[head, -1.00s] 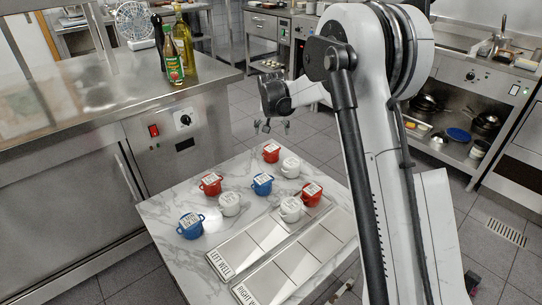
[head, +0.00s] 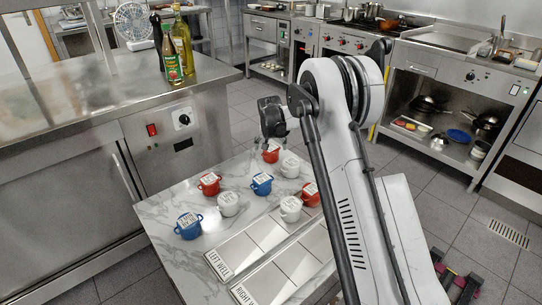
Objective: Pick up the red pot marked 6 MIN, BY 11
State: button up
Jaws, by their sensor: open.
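Three red pots with white labelled lids stand on the marble table: one at the back (head: 271,155), one at the left (head: 208,187) and one at the right (head: 309,199), partly hidden by my arm. The lid print is too small to read, so I cannot tell which is marked 6 MIN, BY 11. My gripper (head: 272,143) is over the back red pot and points down. It is open; its fingers are hard to make out, and I cannot tell whether they touch the pot.
White pots (head: 229,206) and blue pots (head: 189,228) stand close among the red ones. A steel counter (head: 100,100) with bottles borders the left.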

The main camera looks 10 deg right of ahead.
aim_at(271, 149)
jog(key=b+x, duration=0.1)
jog(key=x, duration=0.4)
jog(key=shift+w+d+b, duration=0.1)
jog(key=shift+b, duration=0.2)
jog(key=shift+r, duration=0.1)
jog(key=c, duration=1.5)
jog(key=shift+c, duration=0.2)
